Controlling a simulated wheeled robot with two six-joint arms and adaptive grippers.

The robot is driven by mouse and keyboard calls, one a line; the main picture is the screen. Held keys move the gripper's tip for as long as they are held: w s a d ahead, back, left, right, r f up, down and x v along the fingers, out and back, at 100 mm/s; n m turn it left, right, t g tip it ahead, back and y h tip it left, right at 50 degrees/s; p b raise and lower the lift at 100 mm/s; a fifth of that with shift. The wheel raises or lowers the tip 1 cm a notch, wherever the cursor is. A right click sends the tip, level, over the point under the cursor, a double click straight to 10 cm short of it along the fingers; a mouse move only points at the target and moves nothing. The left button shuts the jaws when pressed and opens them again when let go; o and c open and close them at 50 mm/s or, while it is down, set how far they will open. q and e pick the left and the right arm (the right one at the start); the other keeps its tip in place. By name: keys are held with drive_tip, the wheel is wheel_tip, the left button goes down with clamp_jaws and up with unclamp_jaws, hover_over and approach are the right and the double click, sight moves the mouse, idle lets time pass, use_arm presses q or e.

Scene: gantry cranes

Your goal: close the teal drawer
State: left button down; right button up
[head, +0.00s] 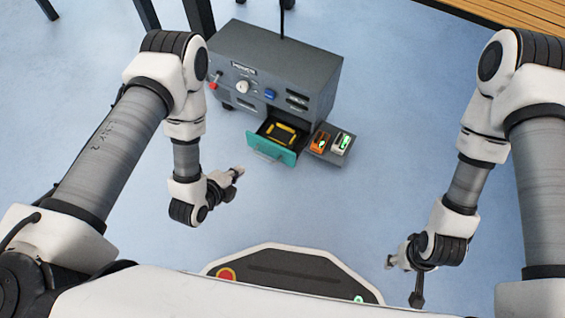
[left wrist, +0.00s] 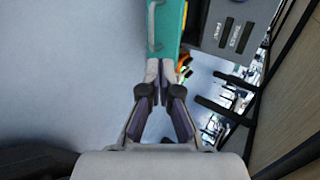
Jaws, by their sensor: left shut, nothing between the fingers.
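The teal drawer (head: 270,149) stands pulled out of the grey cabinet (head: 275,68), low on its front. A yellow and black item (head: 281,133) lies inside it. The drawer has a pale handle on its front. My left gripper (head: 238,171) is shut and empty, just left of and in front of the drawer front, seemingly apart from it. In the left wrist view, the teal drawer front (left wrist: 166,28) appears beyond my shut fingertips (left wrist: 160,70); any contact is unclear. My right gripper (head: 393,262) is low at the right, far from the drawer; its opening is unclear.
A small grey shelf (head: 333,156) juts out right of the drawer, holding an orange item (head: 320,141) and a white item with a green light (head: 341,143). The cabinet front carries knobs and a red button.

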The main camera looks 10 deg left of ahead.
use_arm(q)
drive_tip(key=s+f+b+x, duration=0.1)
drive_tip(key=b+x, duration=0.7)
drive_tip(key=x, duration=0.5)
drive_tip(key=shift+d+f+g, duration=0.3)
drive_tip(key=shift+d+f, duration=0.05)
drive_tip(key=shift+f, duration=0.05)
use_arm(e)
wheel_tip(320, 180, down, 9)
drive_tip(key=shift+w+r, duration=0.15)
drive_tip(key=shift+w, duration=0.05)
drive_tip(key=shift+d, duration=0.1)
